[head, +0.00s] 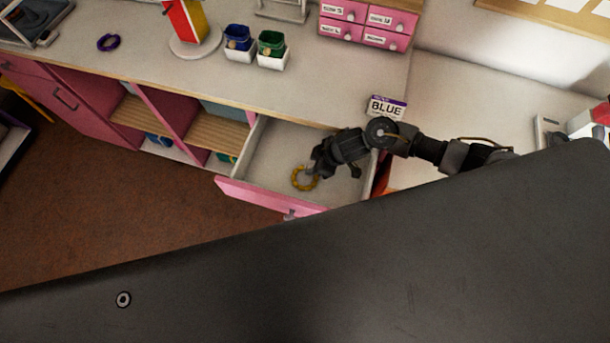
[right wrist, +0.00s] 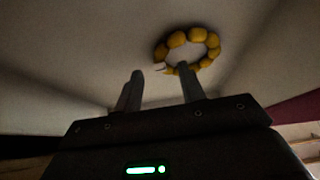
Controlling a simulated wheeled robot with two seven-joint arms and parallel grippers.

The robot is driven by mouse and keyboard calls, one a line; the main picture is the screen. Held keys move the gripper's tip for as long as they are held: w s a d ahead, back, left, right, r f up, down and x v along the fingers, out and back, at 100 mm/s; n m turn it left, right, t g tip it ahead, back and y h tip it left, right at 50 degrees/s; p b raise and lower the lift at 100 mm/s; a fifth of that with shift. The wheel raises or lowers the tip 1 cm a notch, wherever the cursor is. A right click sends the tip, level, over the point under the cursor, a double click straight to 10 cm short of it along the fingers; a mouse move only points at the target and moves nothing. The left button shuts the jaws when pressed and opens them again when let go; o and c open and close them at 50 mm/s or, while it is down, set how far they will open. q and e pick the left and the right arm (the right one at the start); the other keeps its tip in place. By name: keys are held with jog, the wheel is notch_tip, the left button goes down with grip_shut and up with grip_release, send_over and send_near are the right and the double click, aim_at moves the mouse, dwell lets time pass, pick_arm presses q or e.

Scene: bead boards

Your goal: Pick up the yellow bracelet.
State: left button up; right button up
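The yellow bracelet (head: 295,179) is a ring of round beads lying in the open pink-fronted drawer. My right gripper (head: 314,168) reaches into the drawer from the right and is just beside the bracelet, at its upper right. In the right wrist view the gripper (right wrist: 160,70) has its two fingers apart with nothing between them. The bracelet (right wrist: 214,41) is beyond the fingertips, and the right finger overlaps its near edge. I cannot tell whether that finger touches it or enters the ring. My left gripper is not in view.
The counter (head: 330,92) above holds a purple ring (head: 108,42), blue and green cups, and a pink drawer box (head: 340,31).

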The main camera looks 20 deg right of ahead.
jog(key=shift+x, duration=0.95)
jog(key=shift+c, duration=0.3)
grip_shut()
jog(key=shift+r, duration=0.1)
notch_tip(320, 180, up, 10)
jog(key=p, duration=0.1)
